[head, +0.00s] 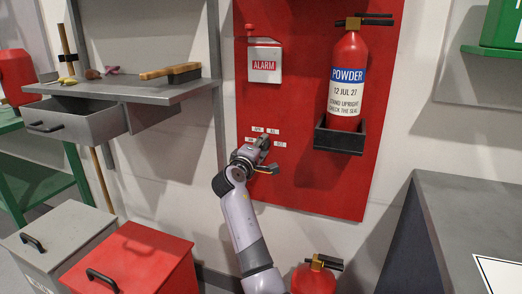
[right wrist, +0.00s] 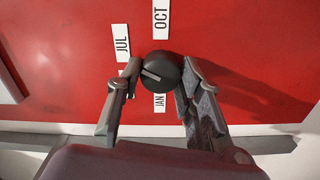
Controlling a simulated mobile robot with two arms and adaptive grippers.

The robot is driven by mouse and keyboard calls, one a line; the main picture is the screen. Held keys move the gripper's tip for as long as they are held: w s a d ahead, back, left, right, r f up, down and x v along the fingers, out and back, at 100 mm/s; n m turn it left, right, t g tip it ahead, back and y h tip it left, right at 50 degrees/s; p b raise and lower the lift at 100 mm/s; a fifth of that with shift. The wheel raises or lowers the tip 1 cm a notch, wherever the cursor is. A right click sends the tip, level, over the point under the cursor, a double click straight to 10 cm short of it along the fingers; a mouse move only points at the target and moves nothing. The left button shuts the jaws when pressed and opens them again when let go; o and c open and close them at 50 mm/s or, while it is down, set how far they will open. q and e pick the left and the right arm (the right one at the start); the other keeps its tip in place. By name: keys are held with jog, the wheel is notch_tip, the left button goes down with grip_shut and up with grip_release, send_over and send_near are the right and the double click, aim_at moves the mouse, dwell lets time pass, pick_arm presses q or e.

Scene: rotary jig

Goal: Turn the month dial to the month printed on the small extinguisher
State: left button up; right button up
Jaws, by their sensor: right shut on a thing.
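My right gripper (head: 268,154) is at the red wall panel, below the alarm box. In the right wrist view its fingers (right wrist: 160,82) are shut on the round black month dial (right wrist: 160,70), one on each side. The dial's white mark points left and slightly up. Labels OCT (right wrist: 161,17), JUL (right wrist: 122,42) and JAN (right wrist: 159,103) show around it; another label is mostly hidden behind the left finger. A red extinguisher (head: 345,75) in a bracket reads POWDER, 12 JUL 27. Another red extinguisher (head: 312,280) stands low at the bottom, its label out of view. My left gripper is not in view.
The alarm box (head: 264,62) is on the red panel (head: 315,185), above the dial. A grey shelf (head: 140,88) with a brush (head: 170,72) and an open drawer (head: 75,122) is at left. Grey and red bins (head: 130,262) stand below. A grey counter (head: 465,205) is at right.

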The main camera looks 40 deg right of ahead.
jog(key=shift+f+m, duration=0.1)
jog(key=shift+m, duration=0.2)
jog(key=o, duration=1.2)
jog(key=shift+c, duration=0.2)
jog(key=shift+a, duration=0.1)
jog(key=v, duration=1.2)
